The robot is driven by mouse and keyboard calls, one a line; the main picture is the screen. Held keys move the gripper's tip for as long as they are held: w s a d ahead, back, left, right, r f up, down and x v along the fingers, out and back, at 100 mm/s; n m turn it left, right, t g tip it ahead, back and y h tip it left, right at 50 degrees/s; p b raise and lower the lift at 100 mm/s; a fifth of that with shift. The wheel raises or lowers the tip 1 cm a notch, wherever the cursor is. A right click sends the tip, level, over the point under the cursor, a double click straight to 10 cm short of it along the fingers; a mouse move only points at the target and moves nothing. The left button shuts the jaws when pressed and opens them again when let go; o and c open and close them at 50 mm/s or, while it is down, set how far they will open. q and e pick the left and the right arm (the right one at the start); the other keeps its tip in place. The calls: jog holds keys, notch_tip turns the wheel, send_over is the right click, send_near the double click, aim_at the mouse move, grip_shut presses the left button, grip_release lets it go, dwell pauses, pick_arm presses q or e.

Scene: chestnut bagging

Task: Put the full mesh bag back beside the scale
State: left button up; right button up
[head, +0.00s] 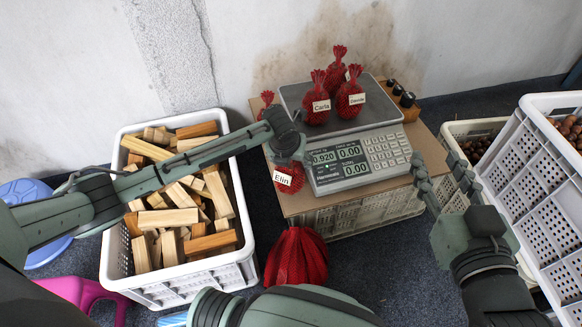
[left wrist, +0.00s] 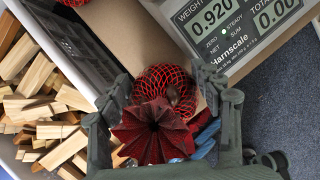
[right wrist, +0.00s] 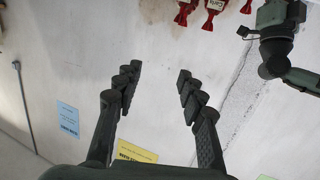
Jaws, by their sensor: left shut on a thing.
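A full red mesh bag labelled Elin (head: 288,178) hangs from my left gripper (head: 287,148), at the front left corner of the scale (head: 350,152). In the left wrist view, the bag's gathered top (left wrist: 152,132) is between the fingers, with the net body (left wrist: 165,82) beyond. I cannot tell if its bottom touches the board. Bags labelled Carla (head: 316,103) and Davide (head: 350,98) stand on the scale's plate, with another bag (head: 337,68) behind. One more red bag (head: 266,101) stands left of the scale. The display reads 0.920. My right gripper (head: 437,166) is open and empty.
The scale stands on a brown board (head: 298,203) over a white crate. A white crate of wood blocks (head: 255,268) is left. A red ribbed thing (head: 297,258) is on the floor in front. Chestnut crates (head: 545,190) stand right. Small dark jars (head: 407,98) are beside the scale.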

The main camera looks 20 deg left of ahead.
pick_arm(q)
notch_tip(320, 180, down, 2)
jog(key=shift+f, duration=0.1)
jog(key=o, duration=1.6)
jog(key=shift+o, duration=0.2)
pick_arm(e)
jog(key=r, duration=0.1)
jog(key=a+r+t, duration=0.1)
jog(key=r, duration=0.1)
jog(key=shift+a+y, duration=0.2)
jog(key=shift+y, duration=0.1)
